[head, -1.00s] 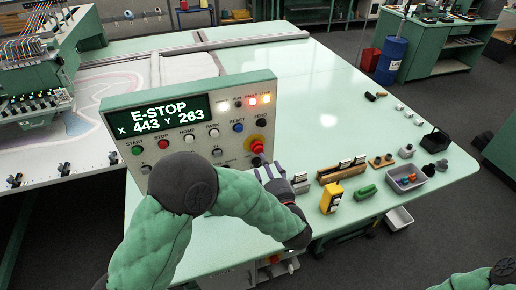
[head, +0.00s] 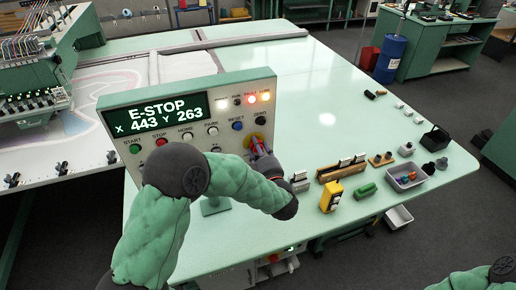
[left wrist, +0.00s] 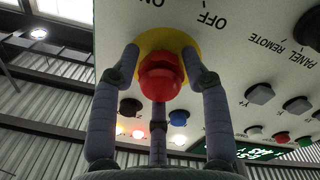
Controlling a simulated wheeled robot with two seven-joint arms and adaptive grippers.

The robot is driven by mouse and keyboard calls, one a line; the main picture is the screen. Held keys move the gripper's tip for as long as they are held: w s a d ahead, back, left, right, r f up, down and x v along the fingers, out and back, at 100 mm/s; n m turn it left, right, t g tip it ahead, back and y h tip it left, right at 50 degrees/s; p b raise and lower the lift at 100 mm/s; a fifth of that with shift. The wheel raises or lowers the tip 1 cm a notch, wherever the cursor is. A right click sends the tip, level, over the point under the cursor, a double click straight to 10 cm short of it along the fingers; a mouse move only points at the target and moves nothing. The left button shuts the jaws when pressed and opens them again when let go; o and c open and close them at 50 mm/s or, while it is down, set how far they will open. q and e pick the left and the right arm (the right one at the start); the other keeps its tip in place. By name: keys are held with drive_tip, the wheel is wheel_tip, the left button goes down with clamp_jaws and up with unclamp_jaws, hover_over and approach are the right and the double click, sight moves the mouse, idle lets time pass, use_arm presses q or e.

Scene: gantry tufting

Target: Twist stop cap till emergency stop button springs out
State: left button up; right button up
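The red stop cap (left wrist: 161,76) sits on a yellow collar (left wrist: 150,42) on the control panel. In the head view the collar (head: 258,137) shows at the panel's lower right, with the cap mostly hidden by my left gripper (head: 262,158). In the left wrist view my left gripper (left wrist: 160,62) has two fingers on either side of the cap, tips by the collar, and a third finger below it. I cannot tell if they press on it. The panel display (head: 155,115) reads E-STOP. My right gripper is out of view.
The panel (head: 112,101) stands on a pale green table (head: 300,100). Right of it lie a yellow device (head: 331,197), a green block (head: 366,190), a wooden holder (head: 341,170) and a grey bin (head: 397,184). The middle of the table is clear. An embroidery machine (head: 30,75) is at left.

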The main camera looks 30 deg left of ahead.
use_arm(q)
drive_tip(key=c, duration=0.4)
